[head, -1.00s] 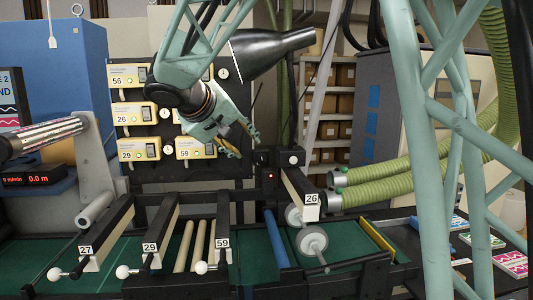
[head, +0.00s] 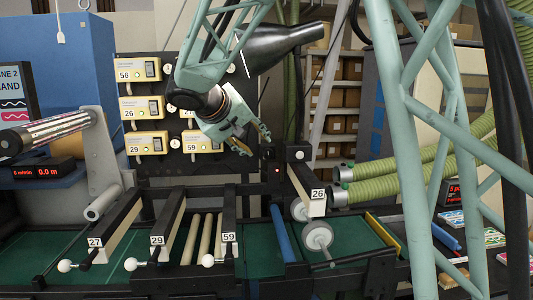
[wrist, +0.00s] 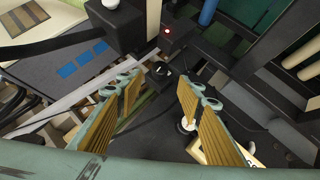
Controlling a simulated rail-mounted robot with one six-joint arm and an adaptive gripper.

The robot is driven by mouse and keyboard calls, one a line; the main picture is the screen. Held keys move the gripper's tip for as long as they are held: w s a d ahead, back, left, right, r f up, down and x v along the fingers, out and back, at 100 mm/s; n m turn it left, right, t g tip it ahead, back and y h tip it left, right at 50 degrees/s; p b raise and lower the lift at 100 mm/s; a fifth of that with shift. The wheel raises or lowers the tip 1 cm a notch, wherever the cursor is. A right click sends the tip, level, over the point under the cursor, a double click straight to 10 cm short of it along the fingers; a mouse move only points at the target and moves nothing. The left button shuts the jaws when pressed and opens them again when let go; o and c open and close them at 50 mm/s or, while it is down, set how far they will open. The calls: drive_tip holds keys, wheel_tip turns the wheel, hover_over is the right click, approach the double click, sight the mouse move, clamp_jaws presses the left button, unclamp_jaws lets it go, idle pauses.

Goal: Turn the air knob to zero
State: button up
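A small black knob with a white mark (wrist: 160,70) shows in the wrist view, just beyond and between my fingertips; I take it to be the air knob. The number at its mark is too small to read. My gripper (wrist: 160,82) is open, with two yellow-padded fingers apart and nothing between them. In the head view my gripper (head: 257,146) hangs in front of the machine, close to the dark block beside a red light (head: 277,170). I cannot make out the knob clearly there.
A black panel with several yellow-and-white numbered boxes (head: 147,143) stands behind my gripper. An arm labelled 26 (head: 318,194) with white rollers is at its lower right. Green hoses (head: 420,170) lie farther right. The red light also shows in the wrist view (wrist: 168,31).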

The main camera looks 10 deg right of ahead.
sight(267, 153)
drive_tip(key=shift+p+x, duration=0.6)
drive_tip(key=shift+x, duration=4.4)
drive_tip(key=shift+c, duration=0.9)
drive_tip(key=c, duration=0.7)
